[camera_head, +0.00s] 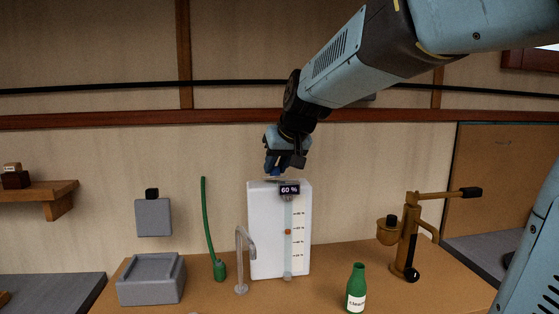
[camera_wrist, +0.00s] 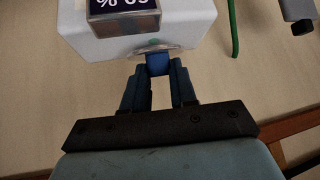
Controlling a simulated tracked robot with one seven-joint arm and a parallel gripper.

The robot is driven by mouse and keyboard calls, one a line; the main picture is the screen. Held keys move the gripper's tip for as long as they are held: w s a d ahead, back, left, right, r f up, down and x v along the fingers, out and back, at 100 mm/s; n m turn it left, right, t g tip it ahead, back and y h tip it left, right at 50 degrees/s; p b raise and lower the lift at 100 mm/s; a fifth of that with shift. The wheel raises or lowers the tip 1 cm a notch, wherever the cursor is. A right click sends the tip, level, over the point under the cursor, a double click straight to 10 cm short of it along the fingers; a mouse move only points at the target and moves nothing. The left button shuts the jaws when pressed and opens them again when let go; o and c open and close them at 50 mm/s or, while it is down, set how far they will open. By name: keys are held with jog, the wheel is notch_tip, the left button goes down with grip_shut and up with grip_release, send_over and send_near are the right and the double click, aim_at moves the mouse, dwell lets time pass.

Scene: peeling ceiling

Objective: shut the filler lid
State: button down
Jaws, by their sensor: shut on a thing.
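A white tank (camera_head: 265,235) stands upright on the wooden counter, with a level scale and a display (camera_head: 290,190) reading 60 %. My gripper (camera_head: 284,166) is at the tank's top edge, reaching down from above. In the wrist view, my gripper (camera_wrist: 158,76) has its two fingers closed on a small blue tab (camera_wrist: 158,63). The tab sits beside a thin, clear rounded piece at the tank's edge, which looks like the filler lid (camera_wrist: 172,49). The display (camera_wrist: 122,8) shows upside down there. How far the lid is open I cannot tell.
On the counter (camera_head: 330,262) stand a clear tap (camera_head: 241,262), a green hose (camera_head: 207,215), a grey box (camera_head: 151,279), a green bottle (camera_head: 356,288) and a brass lever device (camera_head: 409,240). A dark rail (camera_head: 150,86) runs along the wall behind my arm.

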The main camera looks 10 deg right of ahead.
jog(key=shift+s+f+t, duration=0.4)
jog(key=shift+f+t, duration=0.05)
jog(key=shift+t, duration=0.45)
jog(key=shift+s+f+t, duration=0.35)
jog(key=shift+f+t, duration=0.05)
jog(key=shift+t, duration=0.5)
jog(key=c, duration=0.9)
grip_release()
jog(key=shift+r, duration=0.1)
jog(key=v, duration=1.3)
jog(key=shift+s+d, duration=0.2)
jog(key=shift+s, duration=0.1)
jog(key=s+d+f+m+g+h, duration=0.1)
jog(key=s+d+f+g, duration=0.1)
jog(key=s+d+f, duration=0.3)
jog(key=s+d+f+m+g+h, duration=0.1)
jog(key=s+d+f+g, duration=0.2)
jog(key=f, duration=0.6)
jog(key=s+d, duration=0.2)
jog(key=shift+s+d+f+m+h, duration=0.25)
jog(key=shift+s+d+m+h, duration=0.05)
jog(key=shift+s+d+h, duration=0.1)
